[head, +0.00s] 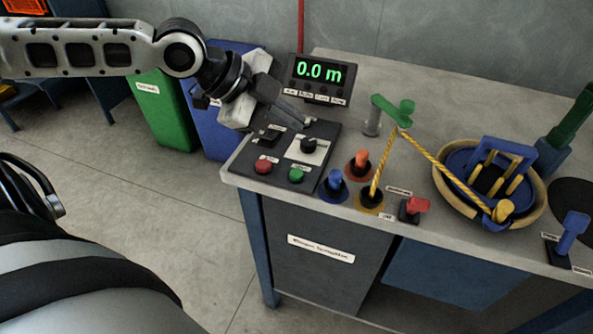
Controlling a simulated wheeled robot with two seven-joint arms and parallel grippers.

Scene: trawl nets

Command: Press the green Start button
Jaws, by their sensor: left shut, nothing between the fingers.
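The green Start button (296,175) sits on the dark control panel (322,147) at the left end of the bench, near its front edge. A red button (263,166) is just left of it. My left gripper (310,121) comes in from the upper left. It is shut and empty, with its tips over the back part of the panel, near the black knob (309,145). The tips are behind the green button and apart from it in the picture. The right gripper is not in view.
A display (319,73) reading 0.0 m stands behind the panel. Green (165,112) and blue bins stand left of the bench.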

